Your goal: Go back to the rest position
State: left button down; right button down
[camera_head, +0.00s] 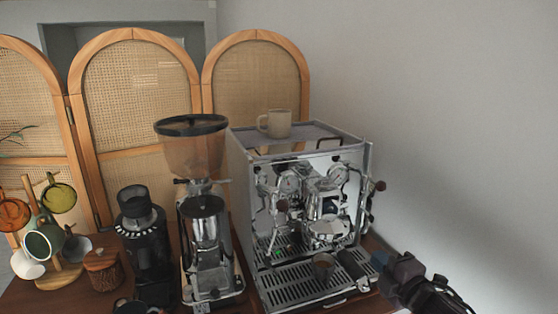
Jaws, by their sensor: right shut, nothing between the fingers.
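My right gripper (388,266) is at the lower right, beside the front right corner of the espresso machine (248,185). It is dark and shut, with nothing visible in it. A black portafilter handle (355,266) lies close to its left; I cannot tell whether they touch. A small brown cup (323,267) stands on the machine's drip tray (286,287). My left gripper is not in view.
A beige mug (274,123) sits on top of the machine. A grinder with a hopper (193,150) and a smaller black grinder (146,245) stand to the left. A mug tree (57,235) with several mugs is far left. A bare wall (450,130) is at right.

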jog(key=s+d+f+m+g+h, duration=0.2)
jog(key=s+f+m+h, duration=0.1)
jog(key=s+f+m, duration=0.7)
jog(key=s+d+f+m+g+h, duration=0.3)
jog(key=s+f+m, duration=0.7)
jog(key=s+f, duration=0.6)
jog(key=shift+s+d+f, duration=0.15)
jog(key=shift+s+f, duration=0.2)
jog(key=shift+s, duration=0.2)
